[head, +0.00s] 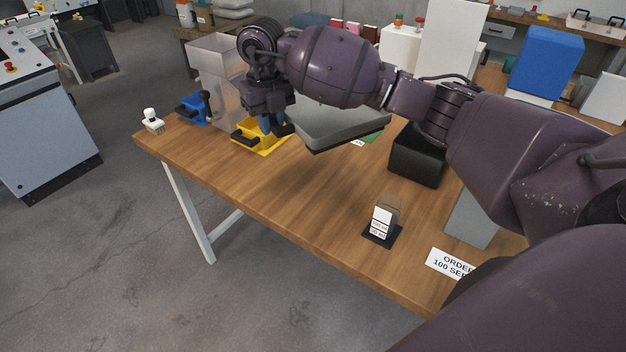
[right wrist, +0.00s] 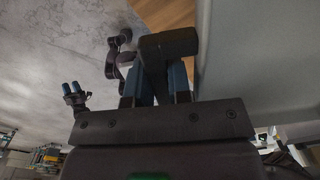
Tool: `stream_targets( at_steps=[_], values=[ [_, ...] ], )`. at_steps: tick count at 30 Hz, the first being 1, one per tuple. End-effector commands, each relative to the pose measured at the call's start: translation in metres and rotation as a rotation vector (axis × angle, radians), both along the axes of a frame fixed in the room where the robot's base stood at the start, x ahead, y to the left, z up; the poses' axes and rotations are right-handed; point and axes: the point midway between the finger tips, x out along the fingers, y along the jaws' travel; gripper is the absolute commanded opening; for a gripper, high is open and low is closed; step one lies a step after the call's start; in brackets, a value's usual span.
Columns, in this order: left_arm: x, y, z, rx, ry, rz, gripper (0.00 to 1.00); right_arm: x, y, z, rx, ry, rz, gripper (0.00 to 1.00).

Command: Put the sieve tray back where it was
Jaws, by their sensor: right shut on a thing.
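The sieve tray (head: 335,130) is a shallow grey tray with a dark rim, held a little above the table and seen partly behind my right arm. My right gripper (head: 273,128) is shut on its left edge, over the yellow holder (head: 262,140). The arm hides the tray's back part.
A clear tank (head: 214,75) and a blue holder (head: 191,107) stand at the table's left end. A black bin (head: 418,160) is right of the tray. A green mat (head: 370,138) shows beneath it. A small labelled block (head: 384,217) stands in front. The table's front middle is clear.

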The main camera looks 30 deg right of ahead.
Motion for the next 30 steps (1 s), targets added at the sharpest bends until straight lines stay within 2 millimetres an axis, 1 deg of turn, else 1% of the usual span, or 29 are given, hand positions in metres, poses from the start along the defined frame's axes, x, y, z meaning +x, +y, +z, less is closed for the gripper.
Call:
stream_targets(
  at_steps=[5,8,11,21,24,27,30],
  values=[
    [0.002,0.000,-0.002,0.000,-0.002,-0.002,0.48,-0.005,-0.004,0.003,-0.005,0.000,0.008,0.00],
    [0.002,0.000,-0.001,0.001,-0.005,-0.002,0.48,-0.006,-0.005,-0.003,-0.005,0.002,0.008,0.00],
    [0.003,0.000,-0.001,0.002,-0.007,-0.003,0.48,-0.006,-0.004,-0.020,-0.005,0.004,0.009,0.00],
    [0.003,0.000,-0.005,0.003,-0.005,-0.005,0.48,-0.006,-0.004,-0.094,-0.004,0.005,0.008,0.00],
    [0.002,0.000,-0.007,0.003,-0.003,-0.005,0.48,-0.006,-0.004,-0.114,-0.004,0.004,0.008,0.00],
    [0.001,0.000,-0.009,0.003,0.000,-0.004,0.48,-0.006,-0.004,-0.128,-0.005,0.002,0.008,0.00],
    [0.001,0.001,-0.010,0.003,0.003,-0.004,0.48,-0.006,-0.004,-0.136,-0.005,0.001,0.008,0.00]
  ],
)
